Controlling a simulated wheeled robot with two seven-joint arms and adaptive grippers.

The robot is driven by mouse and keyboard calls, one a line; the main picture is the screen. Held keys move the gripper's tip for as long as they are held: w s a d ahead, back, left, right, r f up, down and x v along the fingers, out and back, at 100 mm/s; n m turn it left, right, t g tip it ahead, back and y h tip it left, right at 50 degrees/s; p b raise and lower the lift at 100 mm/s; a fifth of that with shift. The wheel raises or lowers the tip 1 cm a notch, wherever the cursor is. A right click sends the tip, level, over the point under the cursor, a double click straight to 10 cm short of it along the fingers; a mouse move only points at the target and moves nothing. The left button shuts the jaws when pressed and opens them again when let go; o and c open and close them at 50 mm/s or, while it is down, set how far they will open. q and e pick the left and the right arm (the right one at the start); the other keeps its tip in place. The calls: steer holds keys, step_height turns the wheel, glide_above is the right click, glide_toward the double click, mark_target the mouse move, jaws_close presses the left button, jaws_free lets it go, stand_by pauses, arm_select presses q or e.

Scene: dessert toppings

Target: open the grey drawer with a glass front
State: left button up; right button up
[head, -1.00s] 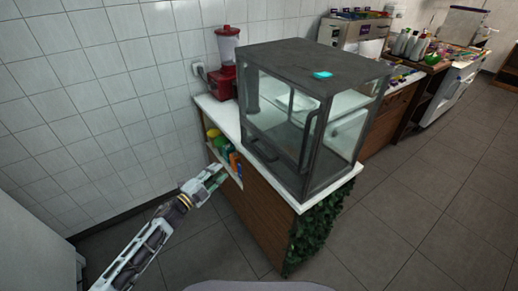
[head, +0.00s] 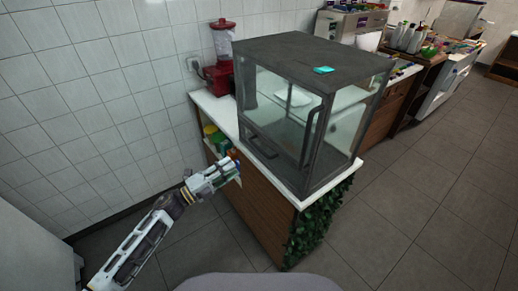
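A dark grey case with glass sides (head: 350,62) stands on the white counter. Its front faces the lower left. A curved horizontal handle (head: 262,147) sits low on that front, on what looks like the grey glass-front drawer, which appears shut. A taller upright handle (head: 309,122) is at the front's right part. My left gripper (head: 236,170) is in front of the counter's side, below and left of the horizontal handle and apart from it. Its fingers look parted, with nothing held. My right gripper is not in view.
The white counter edge (head: 216,118) and a shelf with green and yellow items (head: 216,139) are close to my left gripper. Leaves (head: 315,222) hang on the counter's end. The floor in front is clear.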

mark_target(259, 147)
arm_select(q)
steer(key=shift+p+x, duration=0.95)
steer(key=shift+x, duration=5.85)
steer(key=shift+w, duration=0.1)
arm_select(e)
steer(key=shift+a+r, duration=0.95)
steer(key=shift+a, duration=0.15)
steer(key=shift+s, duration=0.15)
arm_select(q)
jaws_close()
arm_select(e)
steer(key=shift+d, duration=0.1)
